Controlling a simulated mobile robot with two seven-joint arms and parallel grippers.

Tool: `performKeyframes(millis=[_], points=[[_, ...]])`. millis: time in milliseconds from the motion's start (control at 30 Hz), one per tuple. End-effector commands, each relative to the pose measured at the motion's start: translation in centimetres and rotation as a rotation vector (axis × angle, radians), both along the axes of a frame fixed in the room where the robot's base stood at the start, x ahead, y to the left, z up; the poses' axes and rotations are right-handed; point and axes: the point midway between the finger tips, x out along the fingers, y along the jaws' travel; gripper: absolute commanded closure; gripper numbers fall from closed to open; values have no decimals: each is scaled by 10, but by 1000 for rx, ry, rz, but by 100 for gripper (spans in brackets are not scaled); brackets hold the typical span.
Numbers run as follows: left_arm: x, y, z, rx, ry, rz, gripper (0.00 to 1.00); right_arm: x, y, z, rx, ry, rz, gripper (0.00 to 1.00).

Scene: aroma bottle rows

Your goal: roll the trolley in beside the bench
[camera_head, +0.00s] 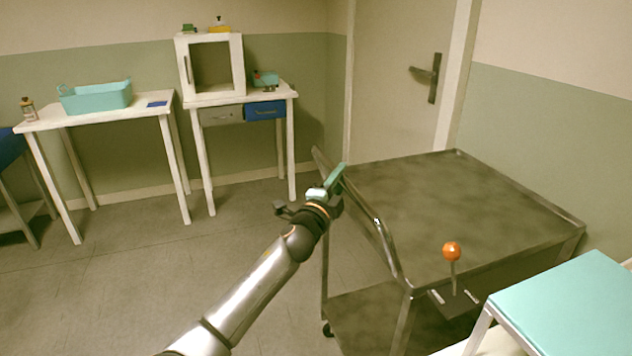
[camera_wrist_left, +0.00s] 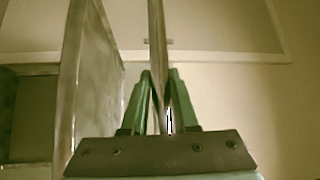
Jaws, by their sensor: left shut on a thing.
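The grey metal trolley (camera_head: 450,205) stands at the right of the head view, with a flat, empty top, a lower shelf (camera_head: 365,315) and a bent tube handle (camera_head: 385,245) along its left end. My left gripper (camera_head: 333,180) is shut on the handle near its far end. In the left wrist view its green fingers (camera_wrist_left: 160,85) close around the upright-looking handle bar (camera_wrist_left: 157,35). A bench with a pale teal top (camera_head: 570,305) is at the lower right, close to the trolley's near side. My right gripper is out of view.
An orange ball on a stalk (camera_head: 452,251) rises from a dark plate by the trolley's near edge. A door (camera_head: 400,90) is behind the trolley. White tables (camera_head: 95,112) with a teal bin (camera_head: 95,97) and a cabinet (camera_head: 210,68) line the back wall. Floor (camera_head: 150,275) at left is clear.

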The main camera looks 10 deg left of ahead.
Motion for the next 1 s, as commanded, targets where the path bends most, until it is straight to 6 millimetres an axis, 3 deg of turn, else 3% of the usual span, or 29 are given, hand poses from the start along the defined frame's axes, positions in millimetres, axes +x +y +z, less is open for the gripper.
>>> performKeyframes(millis=[200, 567, 600, 867, 1000], points=[[2, -13, 0, 1, -1, 2, 100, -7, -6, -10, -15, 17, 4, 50], [2, -16, 2, 0, -2, 0, 100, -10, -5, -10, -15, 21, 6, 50], [2, -16, 2, 0, -2, 0, 72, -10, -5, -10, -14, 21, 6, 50], [2, -14, 0, 0, 0, 2, 43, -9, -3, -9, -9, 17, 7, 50], [2, -14, 0, 0, 1, 3, 43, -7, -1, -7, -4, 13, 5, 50]])
